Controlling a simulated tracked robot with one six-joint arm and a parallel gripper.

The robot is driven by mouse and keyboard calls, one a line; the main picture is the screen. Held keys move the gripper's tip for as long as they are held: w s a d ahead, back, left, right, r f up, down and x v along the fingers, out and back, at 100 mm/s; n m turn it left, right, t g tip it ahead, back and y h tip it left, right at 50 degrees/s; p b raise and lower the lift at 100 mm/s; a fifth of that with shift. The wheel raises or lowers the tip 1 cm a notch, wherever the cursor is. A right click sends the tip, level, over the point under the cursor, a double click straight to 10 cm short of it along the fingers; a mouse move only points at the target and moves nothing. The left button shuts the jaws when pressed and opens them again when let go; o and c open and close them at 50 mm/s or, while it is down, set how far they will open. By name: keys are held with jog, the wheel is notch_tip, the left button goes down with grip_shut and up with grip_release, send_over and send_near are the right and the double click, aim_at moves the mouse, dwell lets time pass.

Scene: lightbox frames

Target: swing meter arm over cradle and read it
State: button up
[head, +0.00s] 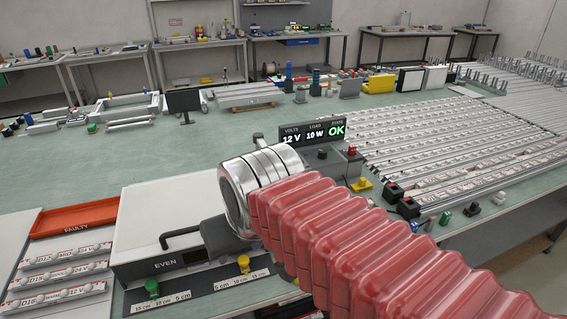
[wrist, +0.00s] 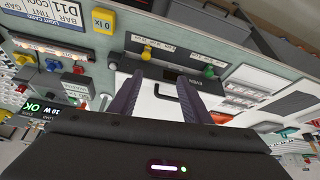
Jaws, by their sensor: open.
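A black bent handle (head: 178,236), which may be the meter arm, stands out by a white-topped box (head: 160,212) marked EVEN. In the wrist view the handle (wrist: 166,93) shows between the fingers of my gripper (wrist: 160,78), which are apart and not closed on it. I cannot tell how near they are in depth. In the head view my silver cuff and red sleeve hide most of the gripper. A display (head: 312,133) reads 12 V, 10 W and OK in green. I cannot pick out the cradle for certain.
A strip with 15, 10 and 5 cm marks (head: 200,291) carries a green knob (head: 152,288) and a yellow knob (head: 243,264). A red FAULTY tray (head: 75,219) and labelled light bars (head: 60,277) lie left. Rows of bars (head: 430,140) fill the right. The green bench (head: 60,165) is clear at mid-left.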

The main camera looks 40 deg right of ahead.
jog(key=w+d+r+m, duration=0.2)
jog(key=w+d+r, duration=0.1)
jog(key=w+d, duration=0.2)
jog(key=w+d+r+m+g+h, duration=0.1)
jog(key=w+d+r+m, duration=0.1)
jog(key=w+d+r, duration=0.2)
jog(key=w+d+r+m+h, duration=0.1)
jog(key=w+d+r+m, duration=0.1)
jog(key=w+d+r, duration=0.2)
jog(key=w+d, duration=0.3)
jog(key=d, duration=0.4)
jog(key=shift+w+d+g, duration=0.2)
jog(key=shift+d+g, duration=0.1)
jog(key=shift+g, duration=0.1)
jog(key=shift+f, duration=0.1)
jog(key=x, duration=1.3)
jog(key=shift+w+d+f, duration=0.1)
jog(key=shift+d+f, duration=0.15)
jog(key=shift+f, duration=0.1)
jog(key=shift+c, duration=0.5)
grip_shut()
